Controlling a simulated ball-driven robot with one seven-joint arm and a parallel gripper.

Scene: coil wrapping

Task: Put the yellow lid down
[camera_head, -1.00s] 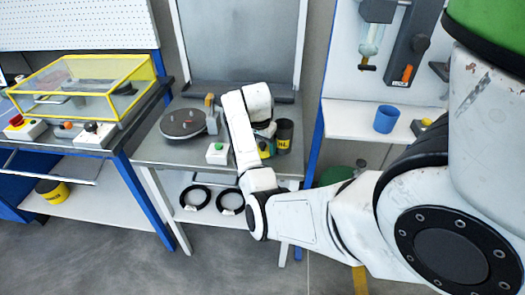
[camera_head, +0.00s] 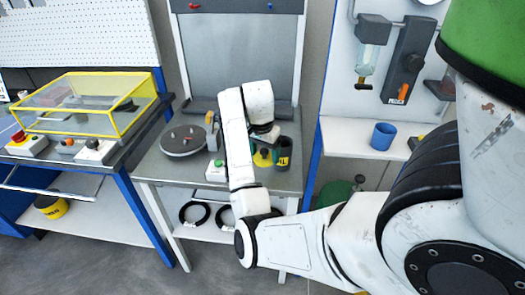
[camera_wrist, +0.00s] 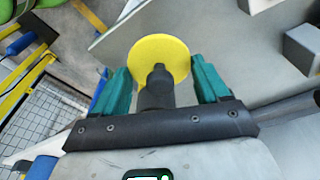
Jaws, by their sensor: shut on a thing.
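The yellow lid (camera_wrist: 163,50) is a round disc with a dark knob in the wrist view. My gripper (camera_wrist: 160,78) has teal fingers on both sides of that knob and is shut on it. In the head view the yellow lid (camera_head: 262,158) shows small below my wrist, over the grey bench and just left of a dark pot (camera_head: 284,151) with a yellow label. My arm hides part of the lid and fingers there. I cannot tell whether the lid touches the bench.
A yellow-framed clear case (camera_head: 90,105) stands on the left bench. A blue cup (camera_head: 383,136) stands on the right shelf.

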